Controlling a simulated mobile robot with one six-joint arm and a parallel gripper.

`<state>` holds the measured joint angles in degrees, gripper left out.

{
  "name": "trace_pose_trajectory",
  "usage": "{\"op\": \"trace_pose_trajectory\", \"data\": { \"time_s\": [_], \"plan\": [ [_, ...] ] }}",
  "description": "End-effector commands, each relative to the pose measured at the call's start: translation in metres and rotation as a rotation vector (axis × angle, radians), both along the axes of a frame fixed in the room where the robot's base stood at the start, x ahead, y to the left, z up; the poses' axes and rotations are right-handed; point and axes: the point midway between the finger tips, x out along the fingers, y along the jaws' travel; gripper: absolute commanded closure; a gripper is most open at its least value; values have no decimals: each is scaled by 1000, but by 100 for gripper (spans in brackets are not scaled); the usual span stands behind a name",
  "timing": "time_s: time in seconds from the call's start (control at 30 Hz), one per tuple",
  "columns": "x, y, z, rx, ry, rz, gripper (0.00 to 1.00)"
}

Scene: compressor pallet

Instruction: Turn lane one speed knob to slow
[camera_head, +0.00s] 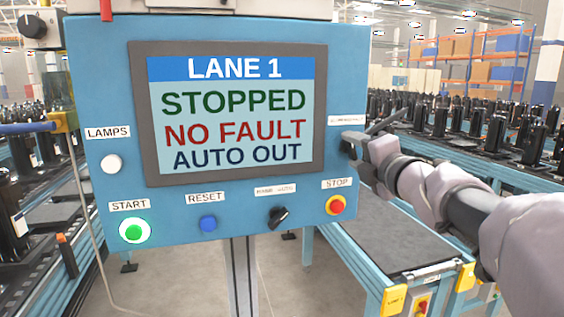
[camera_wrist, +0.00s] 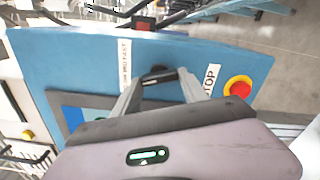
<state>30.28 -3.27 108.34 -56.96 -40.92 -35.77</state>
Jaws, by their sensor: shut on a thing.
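The blue control panel (camera_head: 95,80) fills the middle of the head view. Its lane one speed knob (camera_wrist: 158,75) is black and sits beside a white label in the wrist view; in the head view my gripper mostly hides it. My gripper (camera_head: 358,140) reaches in from the right to the panel's right edge. In the wrist view its two fingers (camera_wrist: 160,80) stand on either side of the knob, shut on it. The speed label (camera_wrist: 124,66) seems to read slow, med, fast, but the pointer's setting cannot be made out.
The screen (camera_head: 235,115) reads LANE 1, STOPPED, NO FAULT, AUTO OUT. A red stop button (camera_head: 335,205) and a black mode selector (camera_head: 278,216) are below and near the knob. A lit green start button (camera_head: 134,230) is lower left. Conveyors (camera_head: 400,245) flank the panel.

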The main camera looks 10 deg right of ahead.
Motion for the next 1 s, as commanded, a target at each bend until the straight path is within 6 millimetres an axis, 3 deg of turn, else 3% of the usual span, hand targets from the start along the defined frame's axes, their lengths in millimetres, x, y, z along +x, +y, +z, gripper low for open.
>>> {"op": "trace_pose_trajectory", "data": {
  "time_s": [0.6,1.0],
  "plan": [
    [0,-1,-4,-530,-18,1,90],
    [0,-2,-4,-696,-22,1,90]
  ]
}}
